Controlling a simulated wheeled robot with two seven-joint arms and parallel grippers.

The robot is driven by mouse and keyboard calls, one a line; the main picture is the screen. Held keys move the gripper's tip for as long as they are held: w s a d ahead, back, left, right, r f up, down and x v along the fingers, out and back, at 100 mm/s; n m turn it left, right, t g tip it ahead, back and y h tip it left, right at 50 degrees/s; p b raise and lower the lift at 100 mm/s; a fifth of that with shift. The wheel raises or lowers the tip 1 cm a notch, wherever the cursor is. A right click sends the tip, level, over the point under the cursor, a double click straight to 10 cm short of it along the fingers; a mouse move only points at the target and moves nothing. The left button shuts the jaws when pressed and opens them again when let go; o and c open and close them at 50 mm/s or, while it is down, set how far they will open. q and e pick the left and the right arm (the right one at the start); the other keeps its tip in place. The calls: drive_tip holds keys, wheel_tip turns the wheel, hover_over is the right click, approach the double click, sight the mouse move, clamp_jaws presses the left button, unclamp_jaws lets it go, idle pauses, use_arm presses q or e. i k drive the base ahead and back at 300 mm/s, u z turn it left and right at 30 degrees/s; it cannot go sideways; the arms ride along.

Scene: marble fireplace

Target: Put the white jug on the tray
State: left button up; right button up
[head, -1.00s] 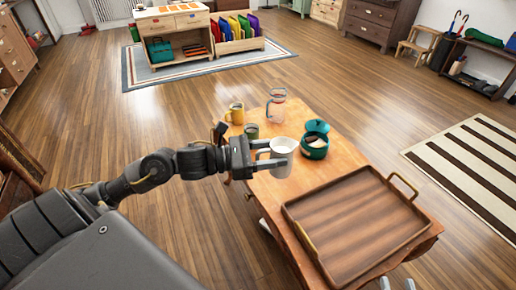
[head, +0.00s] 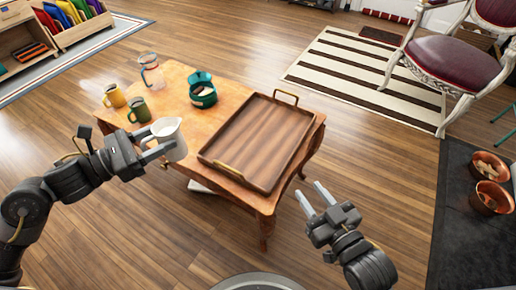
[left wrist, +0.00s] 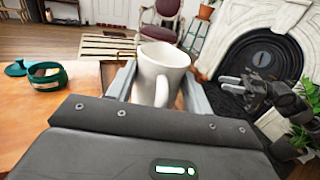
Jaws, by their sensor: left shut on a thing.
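The white jug (head: 170,138) is between the fingers of my left gripper (head: 160,153), which is shut on it. It is held upright by the near left edge of the wooden table. In the left wrist view the jug (left wrist: 165,66) shows its handle towards the camera. The brown wooden tray (head: 258,143), with two brass handles, lies empty on the table, right of the jug. My right gripper (head: 314,197) is open and empty, in front of the table; it also shows in the left wrist view (left wrist: 236,86).
A teal pot (head: 203,92) stands behind the tray's left end. A yellow mug (head: 115,96), a green mug (head: 138,109) and a clear glass jug (head: 152,72) stand at the table's left end. A red chair (head: 460,65) is far right.

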sight(273, 127)
drive_tip(key=k, duration=0.7)
drive_tip(key=z, duration=1.3)
drive_tip(key=i, duration=4.3)
drive_tip(key=u, duration=3.25)
